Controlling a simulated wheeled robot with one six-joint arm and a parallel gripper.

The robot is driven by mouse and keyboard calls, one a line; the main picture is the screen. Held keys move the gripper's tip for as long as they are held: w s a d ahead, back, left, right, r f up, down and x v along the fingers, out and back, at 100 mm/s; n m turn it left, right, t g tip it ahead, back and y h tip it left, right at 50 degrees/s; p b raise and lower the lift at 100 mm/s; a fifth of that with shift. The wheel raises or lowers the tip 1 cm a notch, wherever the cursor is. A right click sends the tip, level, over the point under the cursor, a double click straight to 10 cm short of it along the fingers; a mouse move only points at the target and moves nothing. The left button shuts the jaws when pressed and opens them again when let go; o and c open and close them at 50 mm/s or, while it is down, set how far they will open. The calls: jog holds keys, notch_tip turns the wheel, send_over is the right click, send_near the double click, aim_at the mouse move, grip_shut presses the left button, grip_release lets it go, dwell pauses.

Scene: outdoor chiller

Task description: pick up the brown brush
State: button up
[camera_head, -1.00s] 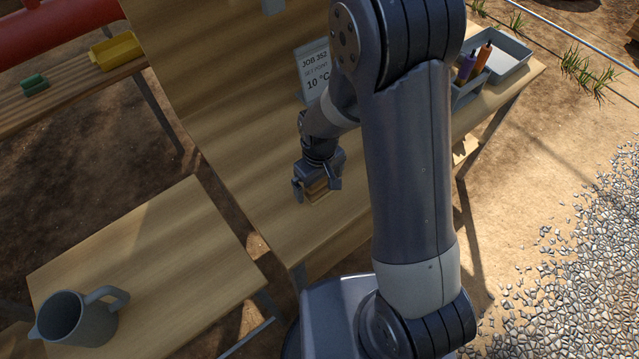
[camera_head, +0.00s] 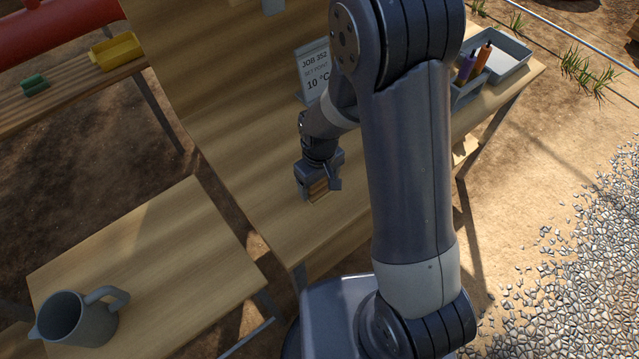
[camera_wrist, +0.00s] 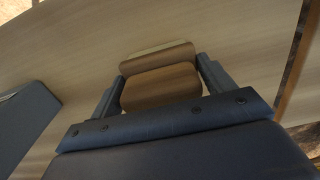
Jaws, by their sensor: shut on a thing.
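The brown brush (camera_head: 318,188) is a small wooden block on the wooden table (camera_head: 262,200), partly hidden by my gripper in the head view. In the wrist view the brush (camera_wrist: 160,86) shows as a brown block with a paler far part, between my two fingers. My gripper (camera_head: 318,191) points down at the table, with its fingers on both sides of the brush and shut on it. In the wrist view the gripper (camera_wrist: 158,92) spans the brush. I cannot tell whether the brush is clear of the table.
A sign (camera_head: 313,72) reading "JOB 352" stands behind my gripper. A grey caddy (camera_head: 466,92) with bottles and a grey tray (camera_head: 508,58) are at the right end. A grey jug (camera_head: 78,318) stands on the lower left table. The table left of my gripper is bare.

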notch_tip(320, 180, up, 10)
jog(key=shift+b, duration=0.35)
jog(key=o, duration=0.6)
jog(key=c, duration=0.4)
